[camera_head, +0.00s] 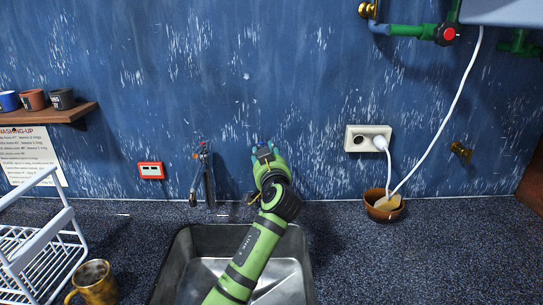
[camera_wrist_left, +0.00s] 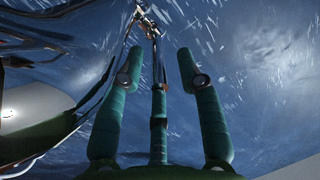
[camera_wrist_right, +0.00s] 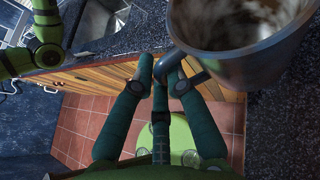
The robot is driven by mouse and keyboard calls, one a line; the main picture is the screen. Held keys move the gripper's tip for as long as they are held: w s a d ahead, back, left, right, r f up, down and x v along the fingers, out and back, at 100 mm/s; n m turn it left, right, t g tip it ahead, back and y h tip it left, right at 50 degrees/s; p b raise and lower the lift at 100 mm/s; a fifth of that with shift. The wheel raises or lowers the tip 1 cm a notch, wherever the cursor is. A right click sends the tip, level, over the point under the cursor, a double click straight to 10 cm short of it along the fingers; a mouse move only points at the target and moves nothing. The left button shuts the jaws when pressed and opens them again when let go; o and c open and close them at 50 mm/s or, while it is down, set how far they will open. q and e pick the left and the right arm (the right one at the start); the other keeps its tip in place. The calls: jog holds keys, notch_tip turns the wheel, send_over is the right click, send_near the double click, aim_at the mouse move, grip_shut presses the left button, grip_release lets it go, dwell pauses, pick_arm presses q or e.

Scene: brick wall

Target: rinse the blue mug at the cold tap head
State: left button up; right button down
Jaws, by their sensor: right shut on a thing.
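My right gripper (camera_wrist_right: 160,70) is shut on the handle of a blue-grey mug (camera_wrist_right: 240,60) in the right wrist view. The mug's inside shows brown and whitish smears. This gripper and mug are out of the head view. My left gripper (camera_head: 265,151) is near the blue wall, above the sink's back edge. Its fingers look spread and empty in the left wrist view (camera_wrist_left: 160,60). A slim metal tap fixture (camera_head: 203,178) is on the wall to its left; a metal fixture (camera_wrist_left: 148,25) also shows beyond the fingers. I cannot tell which head is cold.
A steel sink (camera_head: 180,262) lies under my left arm. A white rack (camera_head: 40,255) and yellow mug (camera_head: 95,282) stand left. A shelf (camera_head: 60,114) holds a blue mug (camera_head: 9,101) and two others. A brown bowl (camera_head: 383,208) sits right, below a socket (camera_head: 360,138). The right counter is mostly clear.

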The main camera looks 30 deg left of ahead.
pick_arm(q)
jog(key=shift+s+d+f, duration=0.15)
jog(key=shift+s+d, duration=0.25)
jog(key=v, duration=1.1)
